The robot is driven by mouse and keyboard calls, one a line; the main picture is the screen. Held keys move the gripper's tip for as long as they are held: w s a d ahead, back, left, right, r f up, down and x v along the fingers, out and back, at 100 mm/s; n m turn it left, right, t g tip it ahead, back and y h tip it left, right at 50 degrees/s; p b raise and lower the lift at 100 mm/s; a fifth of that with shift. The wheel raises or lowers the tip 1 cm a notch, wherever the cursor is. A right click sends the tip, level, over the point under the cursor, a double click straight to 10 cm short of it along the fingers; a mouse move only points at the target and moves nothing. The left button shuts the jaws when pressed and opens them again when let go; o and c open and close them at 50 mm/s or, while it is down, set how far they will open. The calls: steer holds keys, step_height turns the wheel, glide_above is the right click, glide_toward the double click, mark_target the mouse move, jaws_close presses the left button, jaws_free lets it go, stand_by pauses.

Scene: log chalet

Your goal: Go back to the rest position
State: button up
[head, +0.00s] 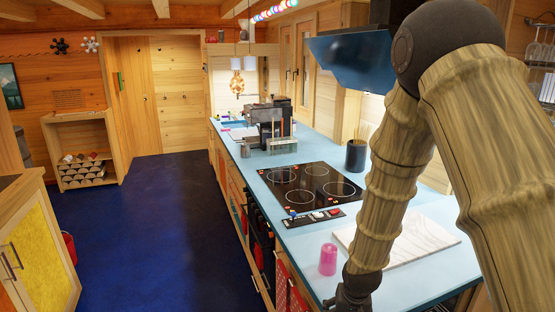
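My arm comes in from the right side of the head view and reaches down over the near end of the light blue counter (395,210). My gripper (345,302) is at the bottom edge of the picture, dark and partly cut off. Its fingertips are not clear, so I cannot tell whether it is open or shut, or whether it holds anything. A pink cup (328,259) stands upright on the counter just up and left of my gripper. A pale marbled board (425,242) lies on the counter behind my forearm, which hides part of it.
A black cooktop (310,190) with a small tray (313,217) beside it is set in the counter. A dark pot of sticks (356,156) and a coffee machine (272,118) stand farther back. A blue hood (352,62) hangs above. The blue floor (160,220) is clear.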

steer(key=s+d+f+g+b, duration=0.2)
steer(key=s+f+b, duration=0.1)
steer(key=s+f, duration=1.55)
steer(key=s+d+f+b, duration=0.1)
steer(key=s+f, duration=0.5)
steer(key=s, duration=0.2)
steer(key=s+d+f+n+g+b, duration=0.1)
steer(key=s+f+b, duration=0.1)
steer(key=s+f, duration=0.3)
steer(key=s, duration=0.3)
steer(key=shift+s+f, duration=0.4)
steer(key=shift+c, duration=0.5)
